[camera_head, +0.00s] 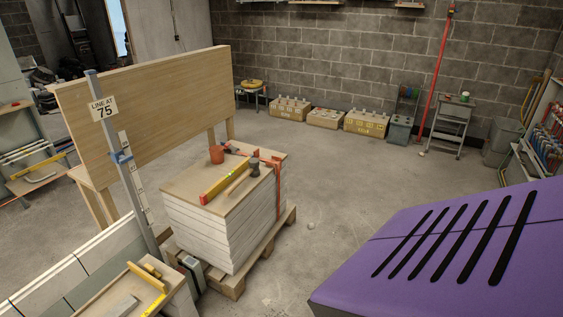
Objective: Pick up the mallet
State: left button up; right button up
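The mallet (254,165) lies on top of a pallet stack of pale boards near the middle of the view. It has a dark head and a light wooden handle (238,183) that points toward the lower left. A yellow level (224,180) lies beside the handle on the left. Neither gripper is in view.
A red-orange cup (216,154) and an orange clamp or strap (252,154) are on the stack (222,232). A wooden barrier (150,95) stands behind left. Several block-filled boxes (325,118) line the back wall. Open floor (350,170) lies right of the stack; the lower right is blocked from view.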

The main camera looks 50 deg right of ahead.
aim_at(255, 171)
jog(key=z, duration=1.35)
jog(key=u, duration=2.05)
jog(key=z, duration=2)
jog(key=i+u, duration=0.15)
jog(key=i, duration=1.65)
